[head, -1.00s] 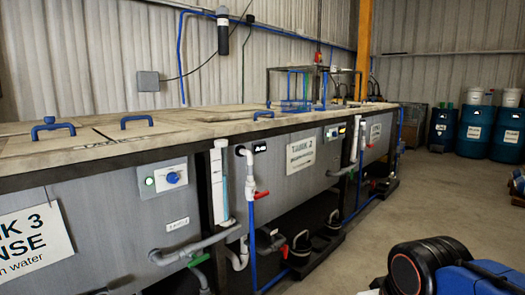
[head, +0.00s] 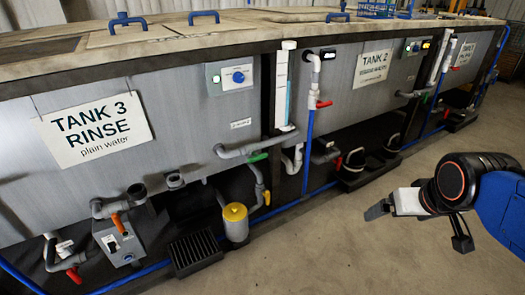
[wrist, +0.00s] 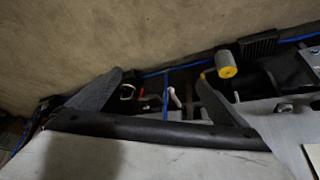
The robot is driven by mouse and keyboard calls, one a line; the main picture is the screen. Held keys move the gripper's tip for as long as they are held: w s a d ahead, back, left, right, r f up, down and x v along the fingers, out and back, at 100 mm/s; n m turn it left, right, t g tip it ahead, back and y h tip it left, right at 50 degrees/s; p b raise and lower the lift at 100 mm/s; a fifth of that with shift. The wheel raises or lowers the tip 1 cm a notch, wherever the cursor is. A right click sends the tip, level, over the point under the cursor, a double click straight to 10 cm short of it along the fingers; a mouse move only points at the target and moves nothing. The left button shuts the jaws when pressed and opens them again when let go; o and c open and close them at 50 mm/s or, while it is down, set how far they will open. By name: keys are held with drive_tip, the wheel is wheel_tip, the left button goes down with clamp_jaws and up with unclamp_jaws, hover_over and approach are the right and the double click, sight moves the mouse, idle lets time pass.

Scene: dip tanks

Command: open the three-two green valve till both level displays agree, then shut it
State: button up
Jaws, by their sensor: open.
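A green valve handle (head: 257,157) sits on the grey pipe low between Tank 3 (head: 95,128) and Tank 2 (head: 372,68). It lies roughly in line with the pipe. My gripper (head: 392,204) is over the floor at the right, well apart from the valve. In the wrist view my gripper (wrist: 162,78) is open with nothing between its fingers. I cannot make out the green handle there.
A yellow-topped canister (head: 235,212) and a black grate (head: 195,251) stand below Tank 3. A blue pipe (head: 160,267) runs along the tanks' foot. The floor (head: 330,250) before them is clear.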

drive_tip(key=w+a+f+n+t, duration=0.1)
drive_tip(key=w+a, duration=0.1)
drive_tip(key=w, duration=0.5)
drive_tip(key=w+a+f+t, duration=0.2)
drive_tip(key=w, duration=0.6)
drive_tip(key=n+t+y, duration=0.6)
drive_tip(key=y, duration=0.5)
approach(259, 159)
drive_tip(key=x, duration=1.1)
drive_tip(key=shift+f, duration=0.15)
drive_tip(key=shift+m, duration=0.3)
drive_tip(key=c, duration=1)
